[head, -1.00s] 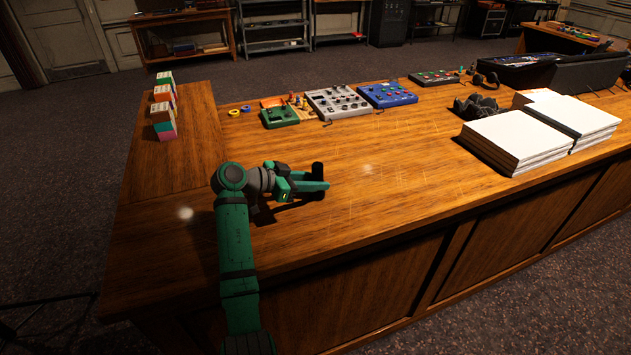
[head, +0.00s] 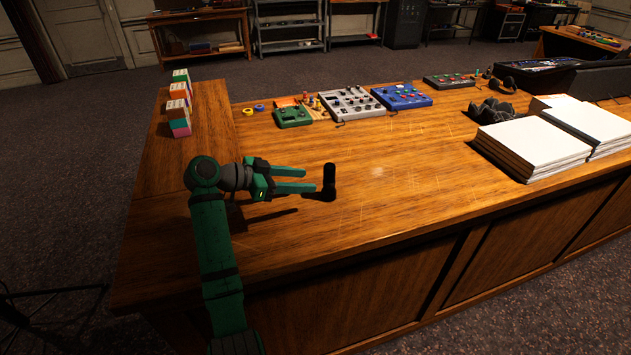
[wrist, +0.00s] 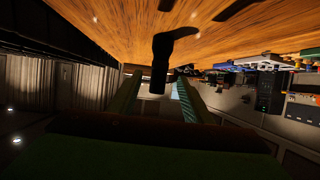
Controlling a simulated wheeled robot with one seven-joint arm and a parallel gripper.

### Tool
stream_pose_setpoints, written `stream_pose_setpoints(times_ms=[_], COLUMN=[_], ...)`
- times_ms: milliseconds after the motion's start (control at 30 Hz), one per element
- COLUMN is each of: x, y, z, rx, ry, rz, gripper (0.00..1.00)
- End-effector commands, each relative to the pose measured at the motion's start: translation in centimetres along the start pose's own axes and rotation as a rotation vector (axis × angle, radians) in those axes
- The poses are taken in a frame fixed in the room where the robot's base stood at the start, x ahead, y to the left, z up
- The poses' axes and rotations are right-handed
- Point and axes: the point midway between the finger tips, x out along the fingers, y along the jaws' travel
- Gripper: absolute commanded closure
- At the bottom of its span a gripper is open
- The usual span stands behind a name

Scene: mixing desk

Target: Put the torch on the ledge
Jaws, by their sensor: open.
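The black torch (head: 329,180) stands upright on the wooden desk (head: 400,215), just beyond my fingertips. A short dark foot or shadow spreads left from its lower end. My gripper (head: 311,180) is open, low over the desk, with its green fingers pointing right at the torch. In the wrist view, which has the desk at the top, the torch (wrist: 161,62) lies ahead, in line with the gap between the fingers. The torch looks clear of both fingers. I cannot tell which surface is the ledge; a separate wooden strip (head: 160,160) runs along the desk's left end.
Stacked coloured boxes (head: 179,105) stand on the left strip. A green box (head: 292,117), a grey mixer (head: 350,103) and a blue mixer (head: 402,96) line the far edge. White stacks (head: 530,147) lie at the right. The desk's middle is clear.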

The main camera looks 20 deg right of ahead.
Motion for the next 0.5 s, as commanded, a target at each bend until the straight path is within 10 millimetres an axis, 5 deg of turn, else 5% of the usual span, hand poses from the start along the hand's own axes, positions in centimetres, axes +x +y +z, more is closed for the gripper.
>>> stream_pose_setpoints(times_ms=[200, 500], x=[-2.4, -2.9], y=[0.0, 0.0], z=[0.0, 0.0], rx=[0.000, -0.001], ry=[0.000, 0.000], rz=[-0.001, 0.000], gripper=[0.55, 0.55])
